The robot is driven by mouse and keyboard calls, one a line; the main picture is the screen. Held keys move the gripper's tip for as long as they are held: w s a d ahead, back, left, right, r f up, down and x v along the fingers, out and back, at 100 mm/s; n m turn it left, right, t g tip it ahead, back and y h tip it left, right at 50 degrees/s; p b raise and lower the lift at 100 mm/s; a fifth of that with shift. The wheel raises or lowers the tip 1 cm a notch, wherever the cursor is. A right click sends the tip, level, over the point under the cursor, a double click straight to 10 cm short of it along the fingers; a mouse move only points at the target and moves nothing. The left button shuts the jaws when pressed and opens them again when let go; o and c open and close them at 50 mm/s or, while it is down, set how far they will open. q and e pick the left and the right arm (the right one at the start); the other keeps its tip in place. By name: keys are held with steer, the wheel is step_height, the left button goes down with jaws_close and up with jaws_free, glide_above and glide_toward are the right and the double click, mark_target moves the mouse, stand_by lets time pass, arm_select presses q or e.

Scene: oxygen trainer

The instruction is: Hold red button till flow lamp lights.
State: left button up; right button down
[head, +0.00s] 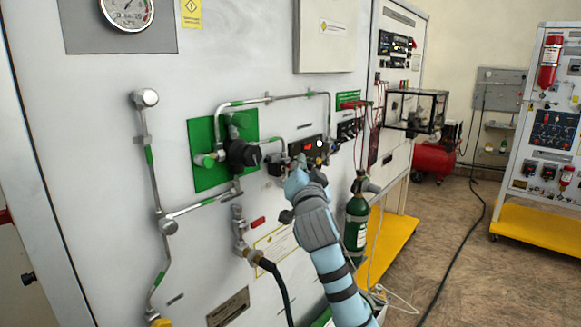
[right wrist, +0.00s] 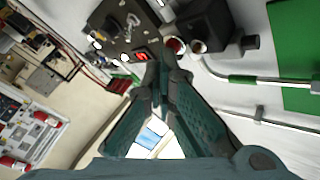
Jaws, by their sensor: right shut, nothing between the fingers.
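A small black control panel (head: 312,149) is set in the grey wall of the trainer, with a red display, small coloured parts and one bright white spot. The white spot (head: 319,143) may be a lamp; I cannot tell which one. My right gripper (head: 296,163) is shut and empty, its fingertips at the panel's lower left. In the right wrist view the closed fingertips (right wrist: 164,68) point at the dark panel (right wrist: 122,30). A round red part (right wrist: 175,46), possibly the red button, sits just beyond the tips. Contact cannot be told. My left gripper is out of view.
A black valve body (head: 242,155) on a green plate and steel pipes lie left of the gripper. A green cylinder (head: 356,222) stands to its right below the panel. A black hose (head: 280,285) hangs below. A clear case (head: 417,110) juts out farther right.

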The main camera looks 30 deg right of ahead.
steer(key=shift+s+d, duration=0.15)
steer(key=shift+s, duration=0.45)
steer(key=shift+s, duration=0.1)
steer(key=s, duration=0.1)
steer(key=s+d, duration=0.1)
steer(key=s, duration=0.2)
steer(key=shift+s+d, duration=0.25)
steer(key=shift+s, duration=0.05)
